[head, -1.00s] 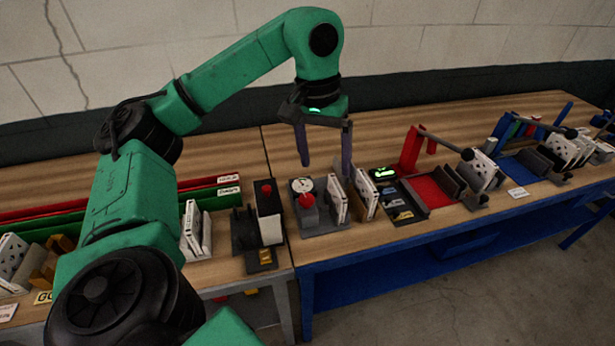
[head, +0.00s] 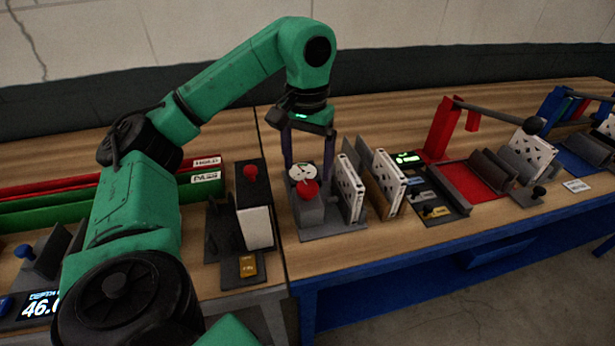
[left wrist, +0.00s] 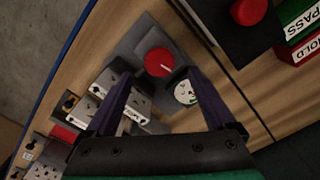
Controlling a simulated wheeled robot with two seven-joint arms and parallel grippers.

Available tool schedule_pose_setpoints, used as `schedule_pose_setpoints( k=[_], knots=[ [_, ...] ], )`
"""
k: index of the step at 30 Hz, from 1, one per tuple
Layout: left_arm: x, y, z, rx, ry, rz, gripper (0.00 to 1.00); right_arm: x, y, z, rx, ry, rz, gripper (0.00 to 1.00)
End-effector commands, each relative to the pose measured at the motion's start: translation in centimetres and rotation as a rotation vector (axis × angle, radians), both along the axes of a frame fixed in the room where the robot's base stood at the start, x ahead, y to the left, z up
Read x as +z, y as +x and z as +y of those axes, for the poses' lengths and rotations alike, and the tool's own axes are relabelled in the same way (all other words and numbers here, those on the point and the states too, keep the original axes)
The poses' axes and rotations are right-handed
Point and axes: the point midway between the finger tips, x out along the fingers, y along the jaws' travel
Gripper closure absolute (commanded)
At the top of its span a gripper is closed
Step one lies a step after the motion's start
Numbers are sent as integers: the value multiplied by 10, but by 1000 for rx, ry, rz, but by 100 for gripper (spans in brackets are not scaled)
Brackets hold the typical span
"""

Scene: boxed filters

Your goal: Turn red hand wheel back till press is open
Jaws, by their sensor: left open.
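The red hand wheel (head: 305,189) sits on the front of a grey press (head: 312,211), with a round white dial (head: 302,172) just behind it. White boxed filters (head: 349,190) stand upright at the press's right side. My left gripper (head: 308,165) is open and points down above and behind the wheel and dial. In the left wrist view, the red wheel (left wrist: 159,62) and the dial (left wrist: 185,92) lie between the two spread fingers, with no visible contact on the wheel. How far the press is open cannot be told. My right gripper is not in view.
A dark stand with a red knob (head: 250,171) is on the left. More filters (head: 388,182) stand in a wooden holder to the right. A red fixture (head: 437,127) with a dark-knobbed lever is farther right. Bare table lies behind the press.

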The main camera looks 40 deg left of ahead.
Motion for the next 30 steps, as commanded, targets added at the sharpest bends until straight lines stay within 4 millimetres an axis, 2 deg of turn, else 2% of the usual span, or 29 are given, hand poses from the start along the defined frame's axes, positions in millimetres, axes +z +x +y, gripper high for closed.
schedule_pose_setpoints(
  k=[1, 2, 6, 16, 20, 21, 23, 30],
  knots=[
    [-25, 0, -1, -2, -1, 3, 11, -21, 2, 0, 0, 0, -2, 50],
    [-31, 0, -1, -1, -1, 3, 11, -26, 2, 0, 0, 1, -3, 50],
    [-44, 0, 0, 0, 0, 2, 11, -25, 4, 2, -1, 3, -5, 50],
    [-49, 0, 0, -1, 0, -1, 11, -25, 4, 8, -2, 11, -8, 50],
    [-49, 0, 0, -1, -1, -1, 61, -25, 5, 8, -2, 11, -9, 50],
    [-49, 0, 0, -1, -1, -1, 76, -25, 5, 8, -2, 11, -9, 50],
    [-49, 0, 0, -1, -1, -1, 96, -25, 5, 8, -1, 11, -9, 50],
    [-49, 0, 0, 14, 0, 0, 96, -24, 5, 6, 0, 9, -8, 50]
  ],
)
